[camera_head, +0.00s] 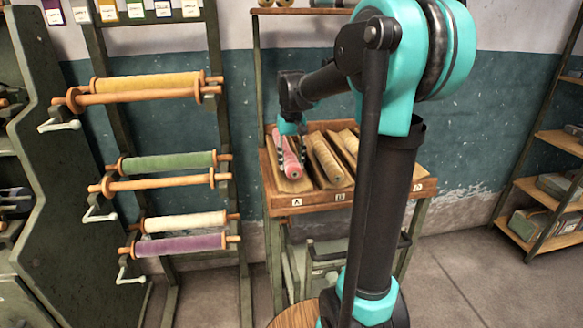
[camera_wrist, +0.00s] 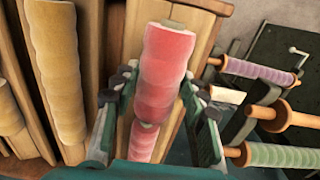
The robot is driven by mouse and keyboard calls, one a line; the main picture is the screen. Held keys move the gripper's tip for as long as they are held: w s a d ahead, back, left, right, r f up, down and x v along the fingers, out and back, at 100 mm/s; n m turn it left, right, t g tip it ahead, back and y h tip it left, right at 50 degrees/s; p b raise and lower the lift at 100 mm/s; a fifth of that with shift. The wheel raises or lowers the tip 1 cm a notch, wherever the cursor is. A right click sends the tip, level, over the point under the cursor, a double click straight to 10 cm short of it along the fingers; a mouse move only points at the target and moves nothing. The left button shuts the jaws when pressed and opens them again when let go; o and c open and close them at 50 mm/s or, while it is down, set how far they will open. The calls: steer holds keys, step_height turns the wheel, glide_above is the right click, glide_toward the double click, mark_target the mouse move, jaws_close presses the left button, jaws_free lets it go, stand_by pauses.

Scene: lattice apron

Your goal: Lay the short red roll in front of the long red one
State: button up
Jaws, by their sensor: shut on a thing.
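My gripper (camera_head: 291,153) is over the left slot of the slanted wooden tray (camera_head: 345,197). In the wrist view my gripper (camera_wrist: 160,88) has a finger on each side of a red roll (camera_wrist: 168,65) with a pale core end and is shut on it; this looks like the short red roll. A second, pinker red roll (camera_wrist: 143,142), apparently the long one, lies in line with it in the same slot and is partly hidden behind the held roll. In the head view red material (camera_head: 290,165) shows between the fingers; the two rolls cannot be told apart there.
Tan rolls (camera_head: 327,160) lie in the slots to the right, behind wooden dividers. A green rack (camera_head: 233,130) with yellow, green, white and purple rolls stands to the left. Wooden shelves (camera_head: 560,143) are at the far right.

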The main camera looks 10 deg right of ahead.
mark_target(292, 158)
steer(key=shift+f, duration=1.15)
steer(key=shift+f, duration=0.35)
steer(key=o, duration=1.2)
steer(key=shift+f, duration=0.1)
step_height(292, 158, up, 13)
